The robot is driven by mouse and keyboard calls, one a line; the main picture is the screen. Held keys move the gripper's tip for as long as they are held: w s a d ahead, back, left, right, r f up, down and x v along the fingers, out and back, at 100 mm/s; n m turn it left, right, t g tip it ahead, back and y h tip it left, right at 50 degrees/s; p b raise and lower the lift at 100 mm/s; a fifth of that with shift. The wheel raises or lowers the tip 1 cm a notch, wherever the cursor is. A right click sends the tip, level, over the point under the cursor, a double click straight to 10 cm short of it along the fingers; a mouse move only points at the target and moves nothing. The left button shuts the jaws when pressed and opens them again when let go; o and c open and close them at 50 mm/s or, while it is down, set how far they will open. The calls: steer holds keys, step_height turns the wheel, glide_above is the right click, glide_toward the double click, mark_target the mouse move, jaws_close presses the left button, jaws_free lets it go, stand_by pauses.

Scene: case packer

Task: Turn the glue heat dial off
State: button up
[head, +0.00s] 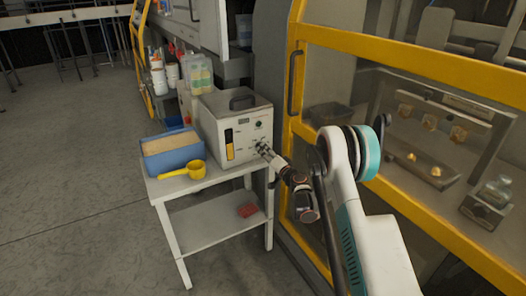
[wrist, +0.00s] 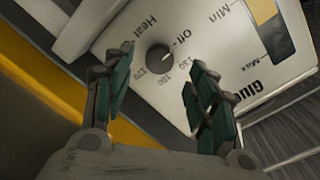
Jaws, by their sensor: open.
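The glue unit (head: 235,122) is a white box with a dark handle on top, standing on a small white table. Its heat dial (wrist: 160,57) is a round dark knob with a light mark, with "Heat", "Off" and numbers printed around it. I cannot tell surely which label the mark points to. My gripper (wrist: 161,65) is open, its green-padded fingers on either side of the dial in the wrist view, with no clear contact. In the head view my gripper (head: 264,149) is at the unit's front panel and hides the dial.
A blue bin (head: 173,157) of tan granules and a yellow scoop (head: 185,171) are left of the unit on the table (head: 203,184). The yellow-framed machine (head: 420,66) stands close on the right. Open floor is at left.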

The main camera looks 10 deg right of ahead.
steer(key=v, duration=0.7)
steer(key=shift+s, duration=0.15)
steer(key=s+a+r+n+g, duration=0.1)
steer(key=s+a+r+n, duration=0.1)
steer(key=r, duration=0.5)
steer(key=s+a+r+n+g, duration=0.1)
steer(key=s+a+r+g, duration=0.15)
steer(key=r, duration=0.35)
steer(key=s+a+r+n+g, duration=0.2)
steer(key=s+a+r+n, duration=0.15)
steer(key=s+r, duration=0.7)
steer(key=s+d+f+g+h, duration=0.2)
steer(key=s, duration=1.5)
steer(key=s+d+f+n+g+h, duration=0.1)
steer(key=s+d+g+h, duration=0.1)
steer(key=s, duration=1.5)
steer(key=shift+s+d+f+h, duration=0.25)
steer(key=shift+d+f+h, duration=0.2)
steer(key=shift+h, duration=0.15)
